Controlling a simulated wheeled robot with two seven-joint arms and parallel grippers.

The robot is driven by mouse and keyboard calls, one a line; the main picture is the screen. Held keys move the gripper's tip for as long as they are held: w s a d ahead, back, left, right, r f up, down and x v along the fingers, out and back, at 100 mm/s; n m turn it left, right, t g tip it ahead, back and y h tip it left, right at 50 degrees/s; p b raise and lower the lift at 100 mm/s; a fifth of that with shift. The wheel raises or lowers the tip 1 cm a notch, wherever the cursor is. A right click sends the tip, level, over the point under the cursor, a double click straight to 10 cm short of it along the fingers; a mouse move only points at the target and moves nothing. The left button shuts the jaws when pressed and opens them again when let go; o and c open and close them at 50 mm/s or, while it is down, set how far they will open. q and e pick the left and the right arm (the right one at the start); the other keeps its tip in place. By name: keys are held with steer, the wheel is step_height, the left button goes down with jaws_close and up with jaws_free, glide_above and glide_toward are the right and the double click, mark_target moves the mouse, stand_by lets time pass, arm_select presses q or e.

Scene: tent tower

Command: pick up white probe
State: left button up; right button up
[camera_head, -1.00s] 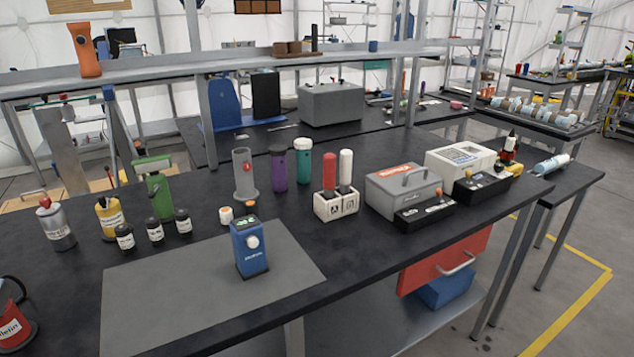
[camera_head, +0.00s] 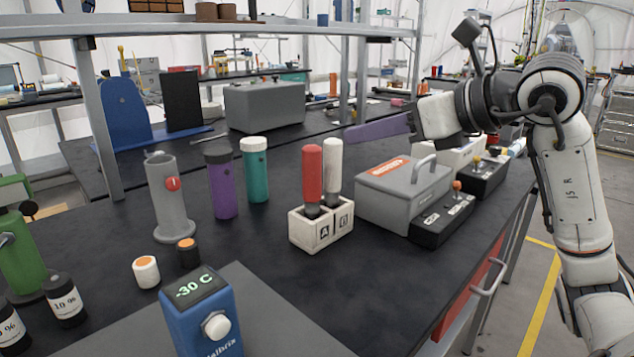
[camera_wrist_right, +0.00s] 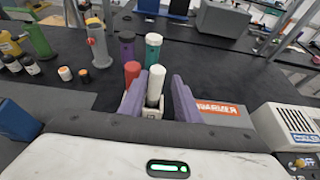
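The white probe (camera_head: 333,165) stands upright in slot B of a white two-slot holder (camera_head: 319,233), beside the red probe (camera_head: 312,172) in slot A. In the right wrist view, the white probe (camera_wrist_right: 155,84) shows between the two purple fingers of my right gripper (camera_wrist_right: 160,76), with the red probe (camera_wrist_right: 131,73) just left of them. My right gripper (camera_head: 356,134) is open and empty. In the head view it comes in from the right, at about the height of the probe tops; whether it touches the white probe is unclear. My left gripper is not in view.
A grey case (camera_head: 402,196) and a black control box (camera_head: 441,220) stand right of the holder. Teal (camera_head: 254,168) and purple (camera_head: 220,183) cylinders stand behind it to the left. A blue calibrator (camera_head: 203,316) reading -30 C is at the front. The black table before the holder is clear.

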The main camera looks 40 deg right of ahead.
mark_target(337, 140)
steer(key=p+x, duration=0.1)
steer(key=x, duration=0.7)
steer(key=shift+w+a+f+p, duration=0.1)
steer(key=shift+a+f+p, duration=0.15)
steer(key=shift+p, duration=0.1)
jaws_close()
